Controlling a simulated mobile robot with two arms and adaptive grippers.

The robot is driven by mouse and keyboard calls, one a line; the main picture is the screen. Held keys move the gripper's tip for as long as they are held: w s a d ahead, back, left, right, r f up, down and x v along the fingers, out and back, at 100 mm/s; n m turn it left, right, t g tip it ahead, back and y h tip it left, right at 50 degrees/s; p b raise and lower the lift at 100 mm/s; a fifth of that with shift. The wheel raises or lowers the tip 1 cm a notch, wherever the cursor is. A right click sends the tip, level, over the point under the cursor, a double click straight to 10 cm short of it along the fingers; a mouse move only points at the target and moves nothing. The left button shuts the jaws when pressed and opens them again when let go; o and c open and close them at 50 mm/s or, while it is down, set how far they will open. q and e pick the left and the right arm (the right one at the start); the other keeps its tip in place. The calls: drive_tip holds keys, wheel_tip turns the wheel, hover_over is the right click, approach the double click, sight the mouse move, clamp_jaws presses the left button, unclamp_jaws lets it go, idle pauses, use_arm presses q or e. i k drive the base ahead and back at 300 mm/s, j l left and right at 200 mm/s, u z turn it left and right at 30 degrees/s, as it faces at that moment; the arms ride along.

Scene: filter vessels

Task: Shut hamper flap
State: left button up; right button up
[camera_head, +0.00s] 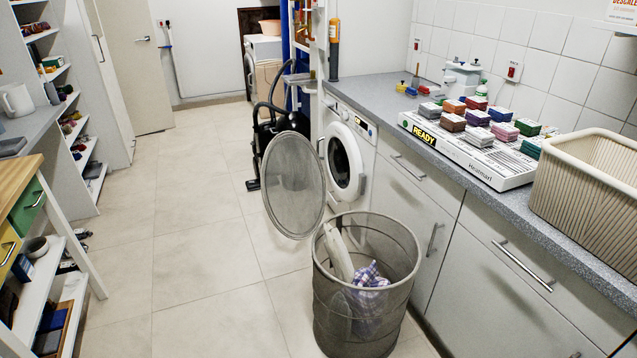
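A round mesh hamper (365,315) stands on the floor at lower centre, in front of the counter cabinets. Its round mesh flap (292,187) is open and stands upright at the left of the rim, apparently joined near the rim's back left. Inside the hamper lie a white cloth (339,254) and a purple checked cloth (369,283). Neither of my grippers shows in the head view.
A washing machine (343,162) stands behind the hamper, with a vacuum cleaner (275,130) to its left. The counter (398,122) on the right bears a READY box with colourful blocks (470,148) and a ribbed beige basket (590,185). The tiled floor (200,250) left of the hamper is clear.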

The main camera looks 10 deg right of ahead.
sight(293, 185)
drive_tip(key=i+j+z, duration=0.1)
drive_tip(key=z, duration=0.35)
drive_tip(key=i+j+z, duration=0.15)
drive_tip(key=z, duration=0.35)
drive_tip(key=i+j+z, duration=0.1)
drive_tip(key=j+z, duration=0.2)
drive_tip(key=z, duration=0.15)
